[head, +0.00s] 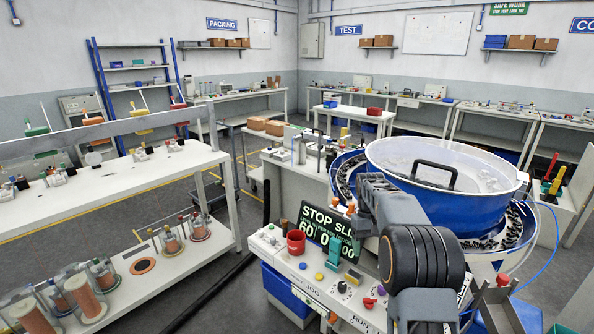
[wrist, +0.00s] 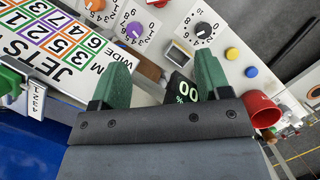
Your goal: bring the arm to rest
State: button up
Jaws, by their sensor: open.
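My gripper (wrist: 163,62) shows in the wrist view with two green fingers set wide apart. It is open, and I see nothing held between them. It hangs over a control panel (wrist: 145,25) with knobs and buttons; the height above it is hard to judge. In the head view my dark arm bends in front of the blue connector bowl (head: 440,200) and partly hides it. A small black display (head: 322,224) with green and white text stands on the panel, and part of it shows between the fingers in the wrist view.
A red mug (head: 296,242) stands on the panel, left of my arm; it also shows in the wrist view (wrist: 262,110). A metal chute (head: 497,300) is at the lower right. A white bench (head: 120,180) stands left, with open floor between.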

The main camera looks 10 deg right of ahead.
jog(key=s+a+r+t, duration=0.1)
jog(key=s+a+t, duration=0.3)
jog(key=s, duration=0.7)
jog(key=s+a+r+t, duration=0.2)
jog(key=s+a+t, duration=0.2)
jog(key=s, duration=0.8)
jog(key=shift+a+n, duration=0.3)
jog(key=shift+a, duration=0.8)
